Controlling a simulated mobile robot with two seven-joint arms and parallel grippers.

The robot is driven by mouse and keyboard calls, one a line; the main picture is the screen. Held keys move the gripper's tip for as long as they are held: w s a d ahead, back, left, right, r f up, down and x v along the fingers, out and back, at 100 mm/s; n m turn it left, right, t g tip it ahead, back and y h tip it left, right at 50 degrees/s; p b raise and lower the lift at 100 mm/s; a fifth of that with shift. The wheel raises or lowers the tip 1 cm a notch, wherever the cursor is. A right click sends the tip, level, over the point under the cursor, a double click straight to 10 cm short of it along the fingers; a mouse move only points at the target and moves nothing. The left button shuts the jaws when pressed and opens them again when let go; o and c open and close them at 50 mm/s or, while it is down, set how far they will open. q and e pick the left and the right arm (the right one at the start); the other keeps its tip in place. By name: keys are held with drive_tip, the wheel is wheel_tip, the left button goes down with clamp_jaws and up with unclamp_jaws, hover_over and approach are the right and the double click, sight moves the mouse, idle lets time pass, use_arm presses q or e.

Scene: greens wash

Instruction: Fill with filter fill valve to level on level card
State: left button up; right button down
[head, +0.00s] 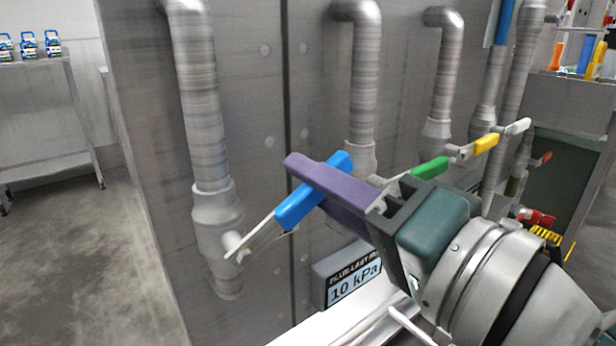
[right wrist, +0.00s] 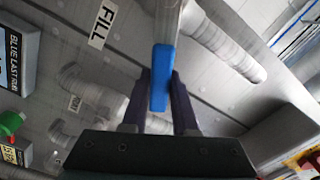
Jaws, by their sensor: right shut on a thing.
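A valve with a blue lever handle (head: 293,208) sits on the leftmost grey pipe (head: 205,110) in the head view. The lever slants up to the right from the valve body (head: 216,225). My right gripper (head: 322,181), with purple fingers, is shut on the blue handle. In the right wrist view the blue handle (right wrist: 160,80) lies between the two fingers, and a white FILL label (right wrist: 103,24) is on the panel near it. The fingers hide part of the handle in the head view. I see no level card. My left gripper is not in view.
Green (head: 431,168), yellow (head: 486,143) and white (head: 517,127) lever handles stand farther right along the panel. A display reading 10 kPa (head: 354,286) is below my right gripper. A metal shelf (head: 45,80) stands at far left, with clear floor before it.

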drive_tip(key=f+m, duration=0.1)
drive_tip(key=m, duration=0.1)
drive_tip(key=f+m+b, duration=0.1)
drive_tip(key=m, duration=0.1)
drive_tip(key=f+m+b, duration=0.1)
drive_tip(key=f, duration=0.1)
drive_tip(key=shift+w+d+m, duration=0.3)
drive_tip(key=shift+d+m, duration=0.1)
drive_tip(key=c, duration=0.7)
unclamp_jaws()
drive_tip(key=shift+r, duration=0.1)
